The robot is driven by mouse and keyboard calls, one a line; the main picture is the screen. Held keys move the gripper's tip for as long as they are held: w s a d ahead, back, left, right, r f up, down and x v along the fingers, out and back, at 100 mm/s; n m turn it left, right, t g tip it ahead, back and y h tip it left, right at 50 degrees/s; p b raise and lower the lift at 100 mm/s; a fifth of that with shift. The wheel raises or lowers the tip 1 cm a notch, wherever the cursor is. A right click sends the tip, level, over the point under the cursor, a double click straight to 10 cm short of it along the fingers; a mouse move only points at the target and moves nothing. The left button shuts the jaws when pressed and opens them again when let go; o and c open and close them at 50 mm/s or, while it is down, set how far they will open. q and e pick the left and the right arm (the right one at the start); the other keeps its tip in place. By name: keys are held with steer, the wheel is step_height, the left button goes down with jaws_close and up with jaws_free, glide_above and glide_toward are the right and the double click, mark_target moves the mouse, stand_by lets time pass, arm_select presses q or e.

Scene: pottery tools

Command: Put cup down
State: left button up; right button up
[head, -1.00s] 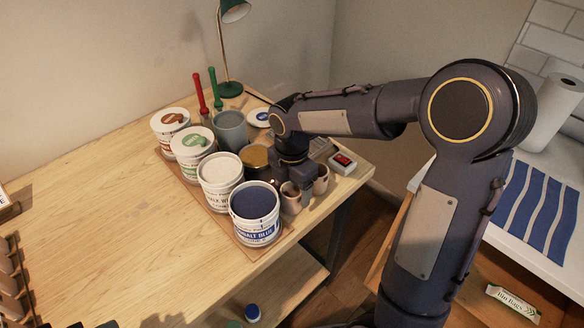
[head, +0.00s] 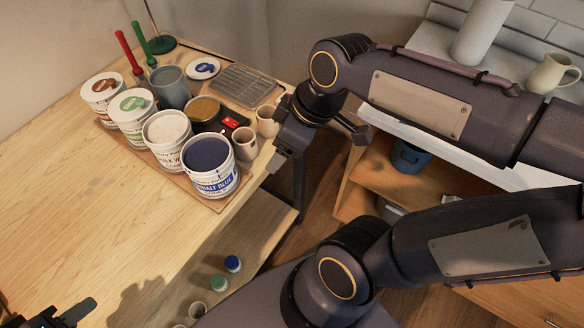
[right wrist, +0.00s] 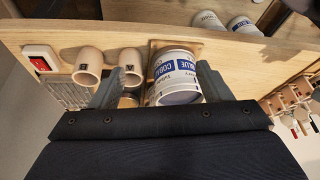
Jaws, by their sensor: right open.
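Two beige cups stand at the table's right edge beside the cobalt blue tub: a nearer cup (head: 245,144) and a farther cup (head: 267,121). Both show in the right wrist view, a left cup (right wrist: 88,66) and a right cup (right wrist: 130,66), each with a dark mark. My right gripper (right wrist: 160,84) is open and empty, its fingers apart. In the head view it hangs just off the table edge, right of the cups and apart from them. My left gripper (head: 64,314) shows only partly at the bottom left; its jaw state is unclear.
Tubs of glaze, including the cobalt blue tub (head: 210,168), stand on a wooden board. A grey ribbed tray (head: 240,84) and a red-and-black item (head: 231,122) lie behind the cups. The table's left (head: 60,190) is clear. A shelf below holds small bottles (head: 233,263).

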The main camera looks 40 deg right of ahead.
steer(key=s+a+f+m+t, duration=0.1)
steer(key=s+f+m+t, duration=0.1)
steer(key=s+m, duration=0.3)
steer(key=m, duration=0.3)
steer(key=shift+s+a+f+y, duration=0.15)
steer(key=shift+a+f+y, duration=0.2)
steer(key=shift+f+y, duration=0.05)
